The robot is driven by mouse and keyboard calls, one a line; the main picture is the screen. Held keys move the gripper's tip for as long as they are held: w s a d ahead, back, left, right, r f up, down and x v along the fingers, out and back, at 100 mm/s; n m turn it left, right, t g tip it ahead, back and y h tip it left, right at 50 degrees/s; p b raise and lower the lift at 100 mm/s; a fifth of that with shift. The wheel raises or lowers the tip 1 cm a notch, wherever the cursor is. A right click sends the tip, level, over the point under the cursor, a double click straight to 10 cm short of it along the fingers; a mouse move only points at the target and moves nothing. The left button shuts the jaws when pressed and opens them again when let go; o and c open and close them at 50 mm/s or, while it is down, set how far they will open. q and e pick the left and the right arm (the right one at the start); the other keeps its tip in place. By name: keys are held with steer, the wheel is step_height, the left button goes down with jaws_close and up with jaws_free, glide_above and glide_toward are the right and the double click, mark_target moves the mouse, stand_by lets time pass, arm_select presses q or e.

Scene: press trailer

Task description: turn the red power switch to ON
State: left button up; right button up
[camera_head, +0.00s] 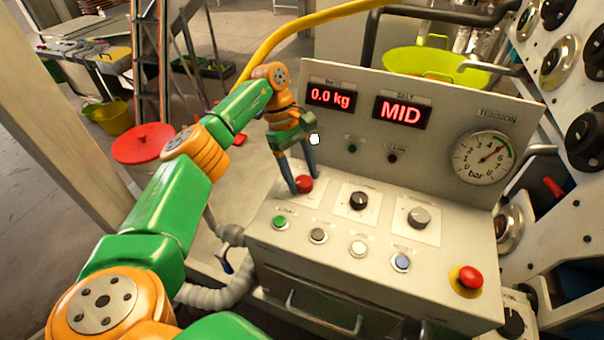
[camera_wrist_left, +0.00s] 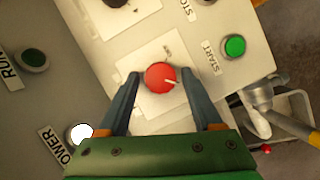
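The red power switch (camera_head: 304,184) is a round knob on a white plate at the left of the console's sloped top. In the left wrist view the red knob (camera_wrist_left: 160,76) shows a white pointer line towards its lower right. My left gripper (camera_head: 304,186) reaches down over it. In the left wrist view its two blue-grey fingers (camera_wrist_left: 168,84) stand apart, one on each side of the knob, with visible gaps. A white lamp labelled POWER (camera_wrist_left: 80,132) is at the lower left of that view. My right gripper is not in view.
The console (camera_head: 340,210) carries a black knob (camera_head: 359,200), a grey knob (camera_head: 419,216), a green button (camera_head: 280,222) and a red stop button (camera_head: 470,277). Displays read 0.0 kg (camera_head: 330,98) and MID (camera_head: 401,111). A gauge (camera_head: 483,157) is at right.

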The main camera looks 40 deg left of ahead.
mark_target(305, 180)
arm_select(q)
steer(key=shift+o, duration=0.4)
steer(key=shift+a+r, duration=0.15)
steer(key=shift+r, duration=0.1)
steer(key=v, duration=0.3)
steer(key=shift+w+r+b, duration=0.1)
steer(key=shift+r+b, duration=0.05)
steer(key=shift+b, duration=0.15)
steer(key=p+v, duration=0.3)
steer(key=shift+r, duration=0.1)
steer(key=shift+a+r+p, duration=0.1)
steer(key=shift+p, duration=0.3)
